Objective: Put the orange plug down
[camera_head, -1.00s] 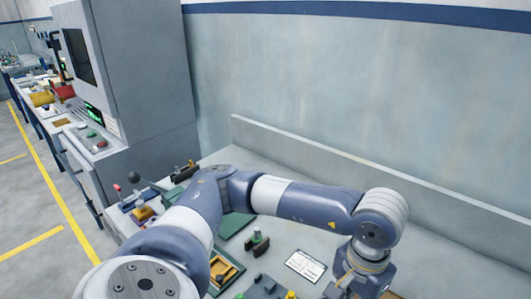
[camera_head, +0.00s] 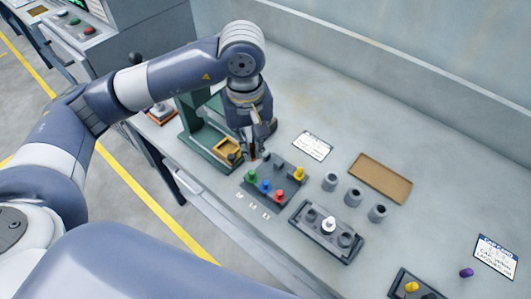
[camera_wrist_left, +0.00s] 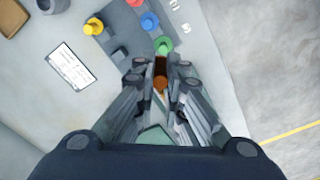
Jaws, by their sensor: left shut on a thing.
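My left gripper (camera_head: 254,146) is shut on the orange plug (camera_wrist_left: 160,82), which looks dark orange-brown between the fingertips. In the head view, the gripper points down above the back left end of a dark plug rack (camera_head: 290,197). The rack holds a green plug (camera_head: 251,176), a blue plug (camera_head: 265,187), a red plug (camera_head: 279,196) and a yellow plug (camera_head: 299,174). In the left wrist view, the green plug (camera_wrist_left: 163,45) is just beyond the fingertips. I cannot tell whether the orange plug's lower end touches anything. My right gripper is not in view.
A green press-like stand (camera_head: 195,125) with a yellow tray (camera_head: 228,148) is close left of the gripper. A white card (camera_head: 312,146), grey cups (camera_head: 353,196), a brown tray (camera_head: 381,178) and another dark rack (camera_head: 325,232) with a white plug lie to the right.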

